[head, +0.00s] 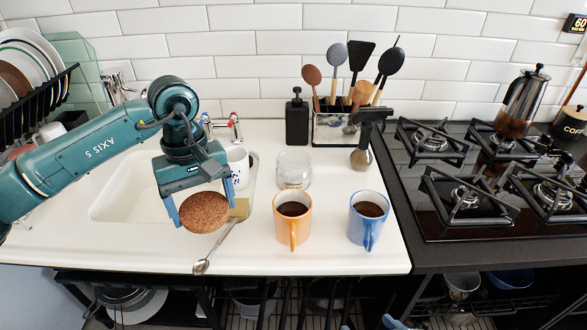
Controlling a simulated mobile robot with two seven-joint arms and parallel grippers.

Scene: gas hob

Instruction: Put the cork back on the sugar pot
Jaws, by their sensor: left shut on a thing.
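The round brown cork (204,213) is between the blue fingers of my left gripper (203,208), which is shut on it. The cork is held above the counter, over the front right part of the sink. The sugar pot appears to be the clear glass jar (293,171) on the white counter, to the right of and behind the cork. It stands upright with no lid on it, and something pale shows low inside. The cork and the jar are apart.
An orange mug (292,218) and a blue mug (368,217), both with dark contents, stand in front of the jar. A white mug (237,167) is to its left. A utensil holder (337,128) and soap bottle (297,118) stand behind.

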